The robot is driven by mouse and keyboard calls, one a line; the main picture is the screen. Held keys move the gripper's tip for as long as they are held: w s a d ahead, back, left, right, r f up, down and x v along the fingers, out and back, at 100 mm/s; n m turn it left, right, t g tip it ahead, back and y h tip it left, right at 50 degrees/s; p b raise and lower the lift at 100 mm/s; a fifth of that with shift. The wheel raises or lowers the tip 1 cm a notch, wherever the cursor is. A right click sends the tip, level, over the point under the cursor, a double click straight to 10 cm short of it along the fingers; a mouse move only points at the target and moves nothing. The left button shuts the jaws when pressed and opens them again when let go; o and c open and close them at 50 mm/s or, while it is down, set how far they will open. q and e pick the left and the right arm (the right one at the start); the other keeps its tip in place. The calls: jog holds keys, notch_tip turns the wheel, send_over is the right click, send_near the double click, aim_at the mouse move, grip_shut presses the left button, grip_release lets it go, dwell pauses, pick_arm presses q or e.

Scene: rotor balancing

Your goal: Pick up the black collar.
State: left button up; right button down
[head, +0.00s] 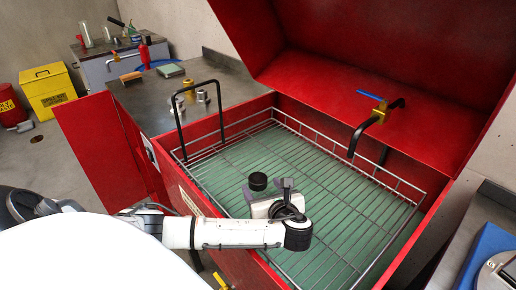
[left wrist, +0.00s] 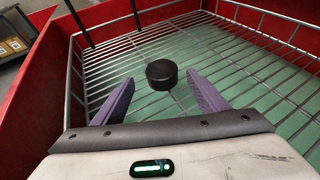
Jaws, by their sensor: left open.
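The black collar (head: 258,181) is a short dark cylinder resting on the wire rack (head: 330,180) inside the red parts washer. In the left wrist view the collar (left wrist: 161,74) lies just beyond and between the fingertips. My left gripper (head: 274,187) is over the rack, right beside the collar in the head view. Its two purple-grey fingers (left wrist: 160,92) are spread apart with nothing between them. I cannot tell the exact height of the fingers above the rack. My right gripper is not in view.
The red washer walls (head: 95,150) and raised lid (head: 370,60) enclose the rack. A black handle (head: 198,115) rises at the rack's left, and a tap with a curved spout (head: 372,125) hangs at the back. Metal parts (head: 190,95) stand on the bench behind. The rack around the collar is clear.

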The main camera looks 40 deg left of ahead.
aim_at(259, 181)
pick_arm(q)
jog(key=x, duration=0.4)
jog(key=shift+w, duration=0.2)
jog(key=c, duration=1.3)
jog(key=shift+r, duration=0.1)
jog(key=shift+c, duration=1.2)
jog(key=shift+w+r, duration=0.1)
jog(key=shift+r, duration=0.05)
